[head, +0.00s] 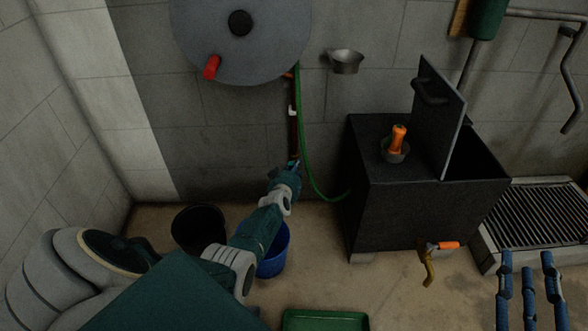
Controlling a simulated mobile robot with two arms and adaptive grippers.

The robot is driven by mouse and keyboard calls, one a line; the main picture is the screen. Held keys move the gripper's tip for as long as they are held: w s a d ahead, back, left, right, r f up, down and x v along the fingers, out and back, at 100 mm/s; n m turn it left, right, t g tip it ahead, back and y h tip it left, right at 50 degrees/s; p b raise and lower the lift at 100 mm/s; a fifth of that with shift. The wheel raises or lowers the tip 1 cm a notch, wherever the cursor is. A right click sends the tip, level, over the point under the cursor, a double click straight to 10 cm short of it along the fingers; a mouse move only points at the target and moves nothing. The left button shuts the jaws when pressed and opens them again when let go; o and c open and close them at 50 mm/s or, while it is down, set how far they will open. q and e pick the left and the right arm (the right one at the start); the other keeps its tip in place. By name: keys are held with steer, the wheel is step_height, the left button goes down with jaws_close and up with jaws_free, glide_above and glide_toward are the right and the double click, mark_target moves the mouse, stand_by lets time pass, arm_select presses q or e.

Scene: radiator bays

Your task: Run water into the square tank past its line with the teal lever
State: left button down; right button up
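The square tank (430,222) is a black box on the right with its hatch lid (437,115) standing up. Its dark inside shows no water surface or line that I can make out. A green hose (304,150) runs down the wall to its left side. My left arm reaches to the foot of a dark red wall pipe (294,132); its small gripper (289,170) is there. A teal bit shows at its tip, but I cannot tell whether it is the lever. My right gripper (529,285) has blue fingers, spread and empty, at the lower right.
A grey drum (240,50) with a red handle (212,67) is on the wall. A black bucket (198,226), a blue bucket (273,254) and a green tray (326,320) are on the floor. A brass tap (428,266) with an orange handle is at the tank's front. A floor grate (540,215) lies right.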

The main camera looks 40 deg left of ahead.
arm_select(q)
steer(key=shift+a, duration=0.1)
steer(key=c, duration=1.3)
jaws_free()
steer(key=shift+s+d, duration=0.1)
steer(key=shift+d, duration=0.15)
steer(key=v, duration=1.1)
steer(key=shift+s+r, duration=0.2)
steer(key=shift+s, duration=0.2)
